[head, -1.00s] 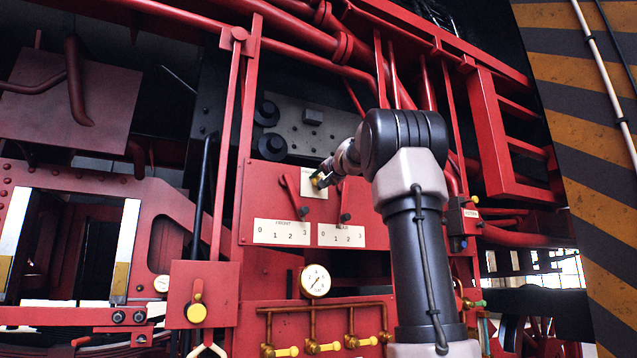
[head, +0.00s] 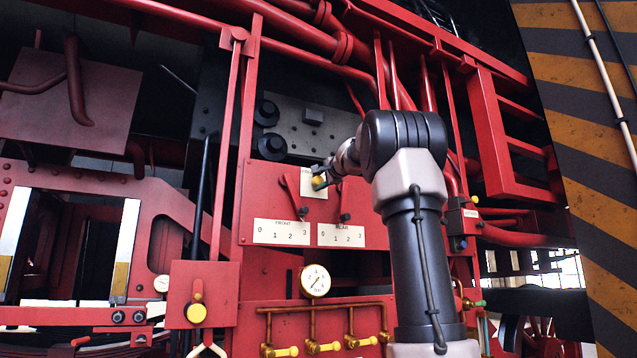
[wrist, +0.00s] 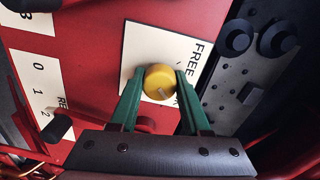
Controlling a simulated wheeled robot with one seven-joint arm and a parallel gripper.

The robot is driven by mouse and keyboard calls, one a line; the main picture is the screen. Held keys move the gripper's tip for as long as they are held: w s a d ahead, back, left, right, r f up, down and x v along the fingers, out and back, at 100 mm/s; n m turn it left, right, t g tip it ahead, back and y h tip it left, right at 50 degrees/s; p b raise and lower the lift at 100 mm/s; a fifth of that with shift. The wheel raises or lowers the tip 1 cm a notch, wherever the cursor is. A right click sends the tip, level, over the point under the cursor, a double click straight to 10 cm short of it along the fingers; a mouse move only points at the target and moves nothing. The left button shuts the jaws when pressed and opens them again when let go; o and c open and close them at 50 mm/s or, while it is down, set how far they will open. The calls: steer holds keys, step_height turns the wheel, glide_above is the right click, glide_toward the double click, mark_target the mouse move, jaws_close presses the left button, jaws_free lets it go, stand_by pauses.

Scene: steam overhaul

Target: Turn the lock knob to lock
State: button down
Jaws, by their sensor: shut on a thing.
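The lock knob (wrist: 159,82) is yellow and round with a pale mark on its face. It sits on a white label plate (wrist: 137,48) that reads "FREE" along one edge; the rest of the lettering is partly hidden behind a finger. My gripper (wrist: 160,86) has its two green fingers on either side of the knob and is shut on it. In the head view the knob (head: 318,183) shows at the end of my arm, on the red panel (head: 262,200), and my gripper (head: 325,177) is partly hidden there.
Two red levers stand beside the knob, the left one (head: 292,194) and the right one (head: 341,198), above scale plates marked 0 to 3, front (head: 281,232) and rear (head: 341,235). A pressure gauge (head: 315,281) and brass valves (head: 313,347) are below.

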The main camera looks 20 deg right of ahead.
steer(key=shift+d+f, duration=0.1)
steer(key=shift+f, duration=0.1)
steer(key=shift+c, duration=1.9)
jaws_free()
steer(key=shift+r, duration=0.1)
steer(key=shift+s, duration=0.15)
steer(key=s, duration=1)
steer(key=shift+s+d+r, duration=0.15)
steer(key=shift+s+d, duration=0.05)
steer(key=shift+s, duration=0.05)
